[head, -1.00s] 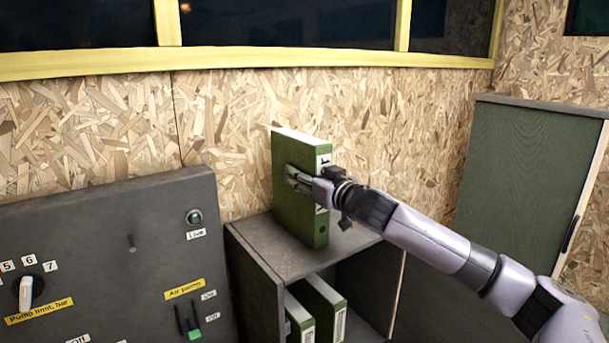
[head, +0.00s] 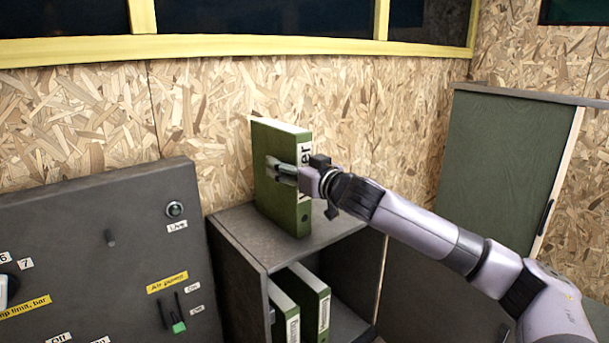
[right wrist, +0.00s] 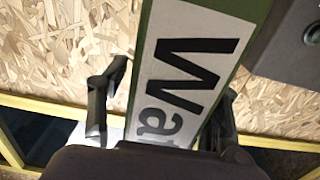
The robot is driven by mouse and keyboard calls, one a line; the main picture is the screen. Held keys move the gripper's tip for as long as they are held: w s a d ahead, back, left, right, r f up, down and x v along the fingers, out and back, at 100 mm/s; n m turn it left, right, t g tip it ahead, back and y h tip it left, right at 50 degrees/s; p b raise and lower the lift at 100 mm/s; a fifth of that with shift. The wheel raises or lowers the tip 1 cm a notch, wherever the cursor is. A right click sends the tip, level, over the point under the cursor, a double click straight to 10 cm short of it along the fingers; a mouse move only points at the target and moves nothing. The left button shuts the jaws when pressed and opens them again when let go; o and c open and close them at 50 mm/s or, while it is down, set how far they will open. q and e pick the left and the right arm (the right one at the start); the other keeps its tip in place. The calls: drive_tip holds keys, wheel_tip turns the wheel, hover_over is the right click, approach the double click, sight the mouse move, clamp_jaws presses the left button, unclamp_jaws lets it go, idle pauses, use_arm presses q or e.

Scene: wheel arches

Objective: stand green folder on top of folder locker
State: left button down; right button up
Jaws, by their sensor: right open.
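The green folder (head: 275,200) stands upright on top of the grey folder locker (head: 236,222), towards its back. Its white label faces my arm, and large letters show on its spine (right wrist: 185,60) in the right wrist view. One finger lies along the folder's left face in the head view; the far finger is hidden there. My left gripper is not in view.
Two more green folders (head: 316,303) stand inside the locker's open compartment. A dark control panel (head: 100,240) with switches is at the left. A chipboard wall (head: 200,110) rises behind the locker. A green-fronted cabinet (head: 500,170) stands at the right.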

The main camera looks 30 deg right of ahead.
drive_tip(key=s+b, duration=0.6)
drive_tip(key=s, duration=0.4)
drive_tip(key=shift+s+d, duration=0.35)
